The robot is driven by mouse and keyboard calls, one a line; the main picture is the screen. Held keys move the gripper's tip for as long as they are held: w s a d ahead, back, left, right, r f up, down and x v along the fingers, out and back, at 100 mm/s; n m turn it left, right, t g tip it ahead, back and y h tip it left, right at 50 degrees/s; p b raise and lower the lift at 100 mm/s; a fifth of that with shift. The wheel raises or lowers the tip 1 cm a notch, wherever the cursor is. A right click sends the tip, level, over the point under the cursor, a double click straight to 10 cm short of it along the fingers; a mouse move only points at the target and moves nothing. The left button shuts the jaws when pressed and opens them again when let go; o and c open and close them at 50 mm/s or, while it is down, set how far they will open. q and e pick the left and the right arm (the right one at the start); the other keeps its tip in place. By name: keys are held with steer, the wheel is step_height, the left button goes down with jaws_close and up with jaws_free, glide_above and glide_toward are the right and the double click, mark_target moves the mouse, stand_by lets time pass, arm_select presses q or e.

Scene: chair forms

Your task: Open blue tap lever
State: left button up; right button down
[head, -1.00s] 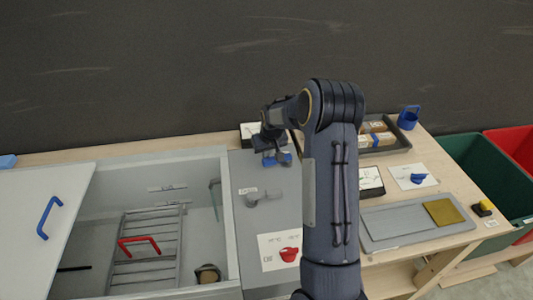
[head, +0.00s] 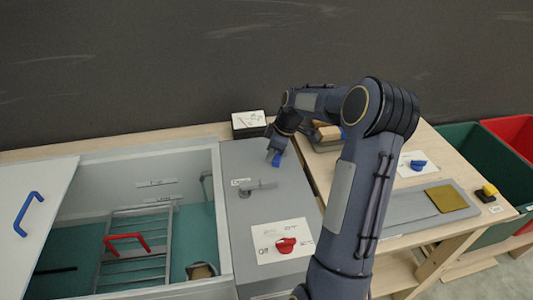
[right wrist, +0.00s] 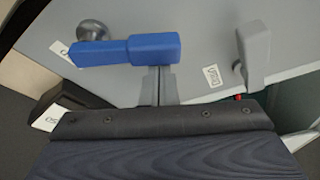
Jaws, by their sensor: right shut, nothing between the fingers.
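The blue tap lever (head: 276,158) stands at the back of the grey counter. In the right wrist view the blue lever (right wrist: 125,50) lies sideways, its left end on a round grey pivot (right wrist: 92,30). My right gripper (head: 279,145) is at the lever in the head view and partly hides it. In the right wrist view its closed fingertips (right wrist: 158,72) are at the lever's side near the free end, with nothing between them; I cannot tell whether they touch. My left gripper is not in view.
A grey lever-like part (head: 260,186) sits in front of the blue lever. A red knob (head: 286,245) is on a white card nearer the front. An open basin (head: 226,240) with a rack and a red handle (head: 126,240) is at left. A black box (head: 248,124) stands behind.

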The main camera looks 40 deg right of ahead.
mark_target(281, 159)
steer(key=s+n, duration=0.1)
steer(key=n, duration=0.1)
steer(key=s+d+n+y, duration=0.1)
steer(key=shift+s+d+n+g+b, duration=0.1)
steer(key=shift+d+n+g+b, duration=0.05)
steer(key=shift+n+g+b, duration=0.2)
steer(key=shift+s+d, duration=0.25)
steer(key=shift+s, duration=0.05)
steer(key=shift+s+d, duration=0.1)
steer(key=w+a, duration=0.1)
steer(key=a, duration=0.1)
steer(key=w+a, duration=0.1)
steer(key=a, duration=0.1)
steer(key=shift+w+b, duration=0.1)
steer(key=shift+b, duration=0.25)
steer(key=v, duration=1)
steer(key=shift+d, duration=0.3)
steer(key=shift+w, duration=0.1)
